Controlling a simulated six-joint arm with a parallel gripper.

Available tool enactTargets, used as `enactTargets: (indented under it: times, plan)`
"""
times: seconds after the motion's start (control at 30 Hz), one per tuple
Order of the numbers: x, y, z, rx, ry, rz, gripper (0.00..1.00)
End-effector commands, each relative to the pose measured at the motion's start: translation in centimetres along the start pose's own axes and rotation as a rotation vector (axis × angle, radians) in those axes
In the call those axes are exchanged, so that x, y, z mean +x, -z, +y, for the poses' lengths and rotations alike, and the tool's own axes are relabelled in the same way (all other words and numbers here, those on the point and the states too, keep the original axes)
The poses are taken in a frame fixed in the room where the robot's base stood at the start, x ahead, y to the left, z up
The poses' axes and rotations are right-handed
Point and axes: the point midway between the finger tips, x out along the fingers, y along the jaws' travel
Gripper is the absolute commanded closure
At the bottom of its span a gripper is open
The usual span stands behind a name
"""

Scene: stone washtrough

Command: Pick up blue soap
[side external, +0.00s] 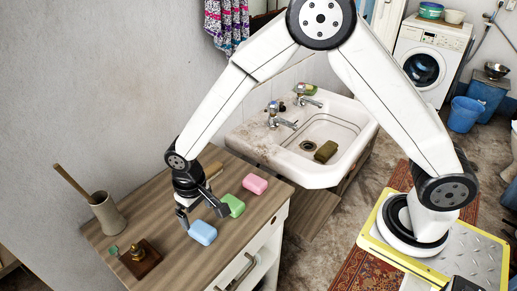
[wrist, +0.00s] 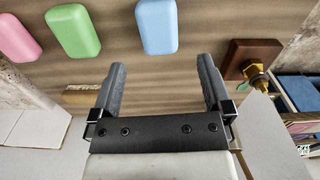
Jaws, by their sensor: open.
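The blue soap (side external: 203,232) lies on the wooden counter top (side external: 165,250), at the near end of a row of soaps. In the wrist view the blue soap (wrist: 157,26) lies ahead of the fingertips, roughly between their lines. My gripper (side external: 200,214) is open and empty, close beside the blue soap in the side view. The wrist view shows both fingers of my gripper (wrist: 162,65) spread apart, with bare wood between them. A green soap (side external: 233,205) and a pink soap (side external: 255,184) lie in the same row. No soap is between the fingers.
A wooden block with a brass fitting (side external: 141,258) and a grey cup holding a stick (side external: 106,213) stand on the counter's left side. Bare wood lies left of the blue soap.

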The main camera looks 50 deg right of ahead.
Motion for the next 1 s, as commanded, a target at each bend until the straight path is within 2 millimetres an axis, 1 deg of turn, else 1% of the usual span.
enactTargets:
  times: [0.33,0.6,0.73,1.0]
  plan:
    - [2.3,-0.1,0.1,0.000,-0.001,-0.002,0.00]
    - [2.6,0.0,0.1,0.000,0.000,0.000,0.00]
    - [3.2,0.0,0.1,-0.001,0.000,0.000,0.00]
    - [5.9,0.0,0.2,-0.001,-0.001,-0.002,0.00]
